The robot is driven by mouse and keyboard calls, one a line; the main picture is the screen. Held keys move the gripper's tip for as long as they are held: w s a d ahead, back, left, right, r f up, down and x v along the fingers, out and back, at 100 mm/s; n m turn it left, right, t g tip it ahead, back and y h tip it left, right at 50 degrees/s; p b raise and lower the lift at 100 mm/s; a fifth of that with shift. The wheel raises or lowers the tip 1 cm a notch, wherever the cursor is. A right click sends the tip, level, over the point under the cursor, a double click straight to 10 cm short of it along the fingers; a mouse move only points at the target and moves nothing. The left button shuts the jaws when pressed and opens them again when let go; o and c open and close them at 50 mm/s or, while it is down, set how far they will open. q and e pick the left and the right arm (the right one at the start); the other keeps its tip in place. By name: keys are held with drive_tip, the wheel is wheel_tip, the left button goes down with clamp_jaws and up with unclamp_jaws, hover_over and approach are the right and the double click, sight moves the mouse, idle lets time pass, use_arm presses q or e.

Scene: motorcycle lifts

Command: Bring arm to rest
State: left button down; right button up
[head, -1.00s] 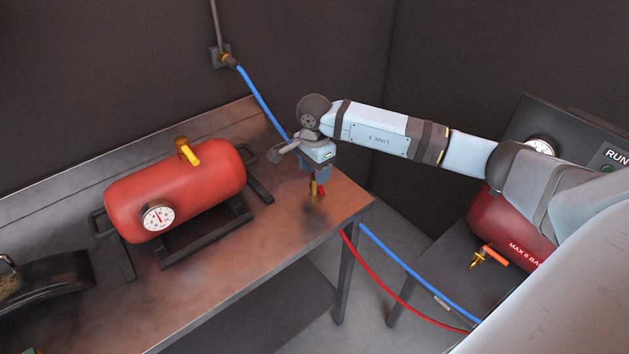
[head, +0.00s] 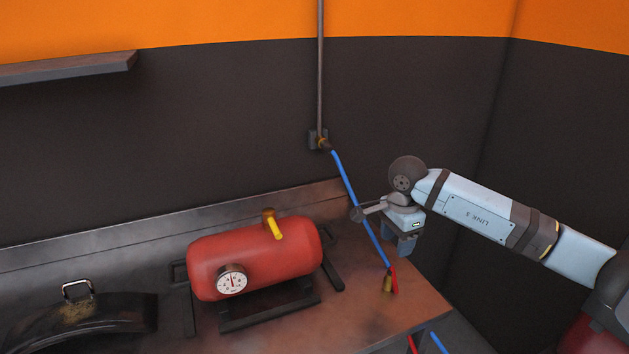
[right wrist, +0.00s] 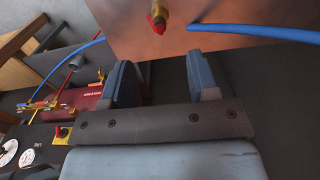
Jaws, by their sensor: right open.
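My right arm comes in from the right in the head view. Its gripper (head: 405,243) is above the right end of the workbench, near a blue hose. In the right wrist view the two blue-grey fingers (right wrist: 163,84) stand apart with nothing between them. A small brass fitting with a red part (head: 390,281) is on the bench, below and apart from the gripper. It also shows in the right wrist view (right wrist: 157,20), beyond the fingers. My left gripper is not in view.
A red tank (head: 252,262) with a gauge and a yellow-handled valve stands on the workbench (head: 375,325). The blue hose (head: 354,190) runs from a wall fitting (head: 318,139) to the bench. A dark curved part (head: 100,318) lies at left. A shelf (head: 70,68) hangs upper left.

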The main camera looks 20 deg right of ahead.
drive_tip(key=s+a+f+m+y+p, duration=0.1)
drive_tip(key=s+a+y, duration=0.15)
drive_tip(key=a, duration=0.25)
drive_tip(key=s+a+f+g+y+p, duration=0.1)
drive_tip(key=s+a+f+y, duration=0.15)
drive_tip(key=a, duration=0.35)
drive_tip(key=s+a+f+m+y+p, duration=0.1)
drive_tip(key=a+y, duration=0.2)
drive_tip(key=a, duration=0.2)
drive_tip(key=s+a+r+m+t+y+p, duration=0.2)
drive_tip(key=s+a+r+m+t+y, duration=0.1)
drive_tip(key=a+m+y, duration=0.35)
drive_tip(key=s+a+r+m+t+y+p, duration=0.1)
drive_tip(key=s+a+r+m+t+y, duration=0.15)
drive_tip(key=a+m+y, duration=0.35)
drive_tip(key=s+d+f+n+t+h+p, duration=0.2)
drive_tip(key=s+d+f+n+h, duration=0.3)
drive_tip(key=n, duration=1.2)
drive_tip(key=s+d+f+n+t+h+p, duration=0.3)
drive_tip(key=s+d+f+n+h, duration=0.3)
drive_tip(key=n, duration=1.1)
drive_tip(key=s+f+t+h, duration=0.1)
drive_tip(key=s+f+h, duration=0.3)
drive_tip(key=f+h, duration=0.1)
drive_tip(key=shift+s+d+f+n+h, duration=0.3)
drive_tip(key=shift+f+n+h, duration=0.1)
drive_tip(key=shift+h, duration=0.35)
